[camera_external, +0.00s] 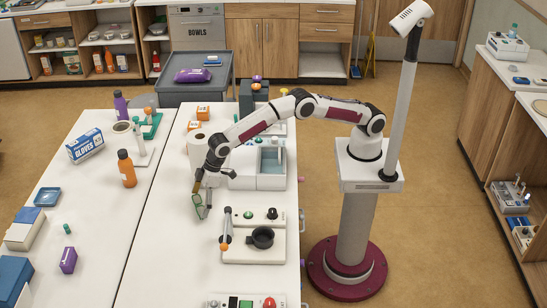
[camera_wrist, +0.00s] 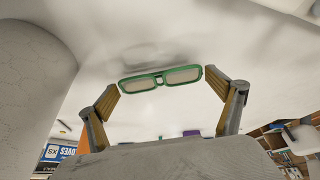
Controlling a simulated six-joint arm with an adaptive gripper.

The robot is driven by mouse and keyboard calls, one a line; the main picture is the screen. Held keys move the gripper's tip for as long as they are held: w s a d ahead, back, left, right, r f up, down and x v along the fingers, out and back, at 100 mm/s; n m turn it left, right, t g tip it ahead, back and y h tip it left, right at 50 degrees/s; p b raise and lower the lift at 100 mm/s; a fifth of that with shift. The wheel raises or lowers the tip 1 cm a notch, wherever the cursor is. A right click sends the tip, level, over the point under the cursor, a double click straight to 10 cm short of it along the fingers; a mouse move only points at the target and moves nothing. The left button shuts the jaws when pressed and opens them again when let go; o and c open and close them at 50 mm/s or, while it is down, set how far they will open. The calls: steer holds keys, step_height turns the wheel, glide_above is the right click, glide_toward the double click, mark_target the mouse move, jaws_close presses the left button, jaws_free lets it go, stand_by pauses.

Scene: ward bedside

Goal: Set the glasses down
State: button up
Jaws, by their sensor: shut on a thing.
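The glasses (camera_wrist: 160,79) have a green frame and pale lenses. In the wrist view they span the gap between the two fingers of my gripper (camera_wrist: 162,92), one finger at each end. In the external view the glasses (camera_external: 198,206) hang tilted below my gripper (camera_external: 203,190), low over the white table (camera_external: 170,225). My gripper is shut on them. I cannot tell whether their lower edge touches the table.
A paper roll (camera_external: 198,150) stands close behind my gripper. A white basin unit (camera_external: 270,168) and a panel with a black cup (camera_external: 262,237) are to the right. An orange bottle (camera_external: 126,168) stands left. The table front-left of my gripper is clear.

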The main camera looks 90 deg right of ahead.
steer(key=shift+f, duration=0.3)
steer(key=shift+f, duration=0.15)
steer(key=o, duration=0.6)
steer(key=shift+o, duration=0.2)
steer(key=v, duration=1.2)
stand_by(0.6)
